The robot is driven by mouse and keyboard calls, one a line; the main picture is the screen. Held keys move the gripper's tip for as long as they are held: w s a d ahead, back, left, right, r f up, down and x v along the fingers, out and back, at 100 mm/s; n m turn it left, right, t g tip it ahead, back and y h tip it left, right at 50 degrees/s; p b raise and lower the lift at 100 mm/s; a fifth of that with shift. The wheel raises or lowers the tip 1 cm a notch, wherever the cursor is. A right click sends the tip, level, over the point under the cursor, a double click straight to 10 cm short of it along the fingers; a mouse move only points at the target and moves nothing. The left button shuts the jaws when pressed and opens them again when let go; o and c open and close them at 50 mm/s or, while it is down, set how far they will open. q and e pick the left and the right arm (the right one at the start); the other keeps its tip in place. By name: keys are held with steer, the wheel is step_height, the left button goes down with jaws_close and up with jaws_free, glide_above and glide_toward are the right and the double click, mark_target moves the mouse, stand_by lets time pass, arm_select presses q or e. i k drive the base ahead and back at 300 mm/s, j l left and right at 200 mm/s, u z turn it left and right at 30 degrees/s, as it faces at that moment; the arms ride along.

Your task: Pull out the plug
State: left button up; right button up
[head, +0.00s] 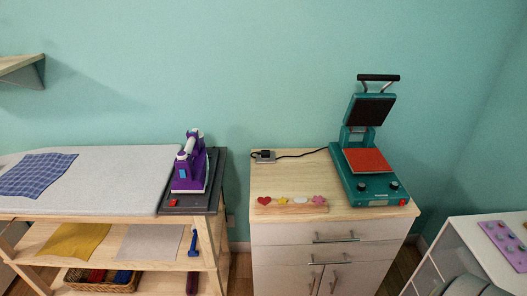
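A black plug (265,153) sits at a small grey socket block (265,160) on the left back part of the wooden cabinet top (290,180). A black cable (303,153) runs right from the plug toward a teal heat press (375,188). The press stands open, with its dark upper plate raised above a red lower pad. The plug looks seated in the block, but it is too small to tell how deep. Neither of my grippers is in view.
A purple iron (188,170) stands on a dark pad at the right end of the ironing table (120,175). Several small coloured shapes (290,200) lie along the cabinet's front edge. A white shelf unit (455,240) stands at right. The cabinet top's middle is clear.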

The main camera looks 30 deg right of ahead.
mark_target(265, 154)
steer(key=i+l, duration=0.15)
steer(key=i, duration=0.35)
steer(key=i+l, duration=0.15)
steer(key=i, duration=0.35)
steer(key=z, duration=2.3)
